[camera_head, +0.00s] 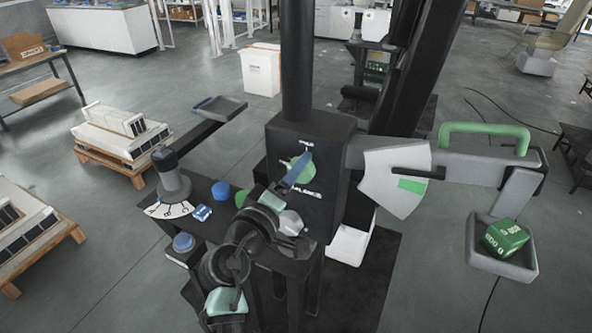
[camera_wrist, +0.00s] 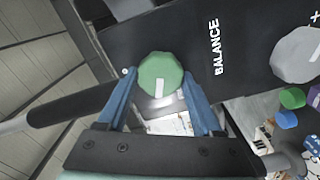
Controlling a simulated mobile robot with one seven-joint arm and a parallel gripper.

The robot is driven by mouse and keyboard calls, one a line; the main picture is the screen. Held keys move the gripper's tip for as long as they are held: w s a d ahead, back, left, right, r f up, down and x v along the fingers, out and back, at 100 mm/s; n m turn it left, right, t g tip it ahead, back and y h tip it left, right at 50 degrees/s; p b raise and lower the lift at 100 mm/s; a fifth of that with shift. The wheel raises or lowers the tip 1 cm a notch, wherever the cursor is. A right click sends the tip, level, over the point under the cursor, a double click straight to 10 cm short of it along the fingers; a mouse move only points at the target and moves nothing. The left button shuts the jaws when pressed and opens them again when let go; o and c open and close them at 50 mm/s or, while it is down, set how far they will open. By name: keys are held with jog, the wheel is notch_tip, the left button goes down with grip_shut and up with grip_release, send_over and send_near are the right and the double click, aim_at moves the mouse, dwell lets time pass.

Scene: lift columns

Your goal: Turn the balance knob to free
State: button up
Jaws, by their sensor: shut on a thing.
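The green round balance knob (camera_head: 306,161) is on the front of the dark column housing (camera_head: 284,141). My gripper (camera_head: 303,164) reaches it, and a blue finger covers part of the knob. In the wrist view the knob (camera_wrist: 160,69) sits between the two blue fingers of my gripper (camera_wrist: 159,85), which are shut on its sides. A white mark on the knob points to the bottom of that picture. The word BALANCE is printed beside the knob. A small label above it in the head view is too blurred to read surely.
A grey knob (camera_wrist: 297,55) is on the same face. Blue and green buttons, a lever on a dial plate (camera_head: 170,209) and a dark bench are at left. A beam with a green handle (camera_head: 485,128) and a pan holding a green block (camera_head: 505,237) extend right.

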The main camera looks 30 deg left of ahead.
jog(key=n+p, duration=0.1)
jog(key=n, duration=0.3)
jog(key=shift+f+n, duration=0.1)
jog(key=shift+n, duration=0.2)
dwell(0.5)
jog(key=o, duration=1.4)
jog(key=shift+c, duration=0.2)
jog(key=shift+s, duration=0.1)
jog(key=s+b, duration=0.3)
jog(key=s, duration=0.9)
jog(key=shift+s+d, duration=0.15)
jog(key=shift+s, duration=0.25)
